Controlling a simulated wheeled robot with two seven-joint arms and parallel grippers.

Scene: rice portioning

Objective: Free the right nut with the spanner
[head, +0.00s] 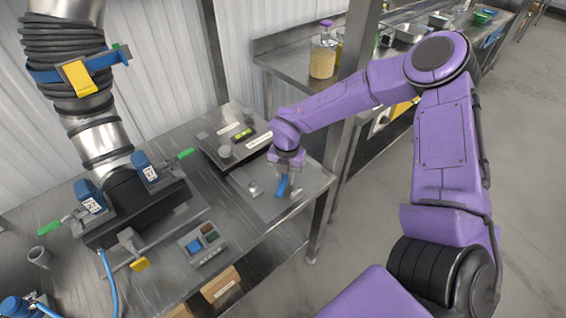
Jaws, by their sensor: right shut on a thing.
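My right gripper (287,168) reaches in from the right over a flat grey plate (246,180) on the steel bench. It points down and is shut on a small blue-handled tool (282,187), which seems to be the spanner. The tool's far end is too small to make out. A black fixture (128,222) at the left carries two blue labelled blocks, the right one (146,167) with a green handle (185,153). I cannot clearly make out the right nut at this size. My left gripper is not in view.
A large steel duct (101,140) with black hose and a yellow tag stands over the fixture. A grey panel (232,138) lies behind the gripper. A small tray of coloured blocks (202,246) sits at the bench front. A jar (323,60) stands on the back counter.

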